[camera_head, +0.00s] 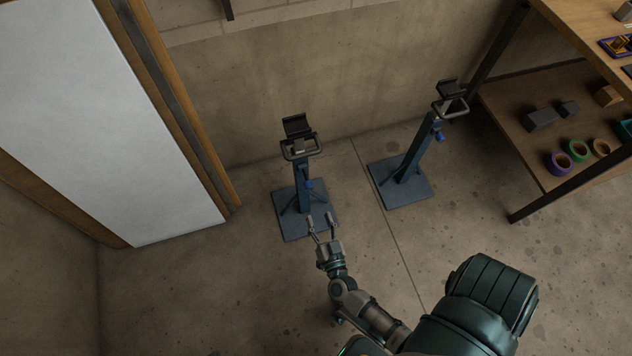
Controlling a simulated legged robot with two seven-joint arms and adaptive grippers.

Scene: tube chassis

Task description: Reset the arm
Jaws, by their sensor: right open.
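My right arm comes in from the bottom right and reaches up and to the left. Its gripper (321,228) is open, with the two fingers apart and nothing between them. In the picture the fingertips overlap the base plate of the nearer blue stand (303,187). I cannot tell how far above it they are. A second blue stand (408,160) stands upright to the right. Both stands have a dark cradle on top, and both cradles look empty. My left gripper is not in view.
A wooden shelf unit (521,165) with dark legs stands at the right, holding rolls of tape and small blocks. A white panel in a wooden frame (100,110) is at the left. A wall (330,80) closes off the back. Open concrete floor (200,290) lies at the lower left.

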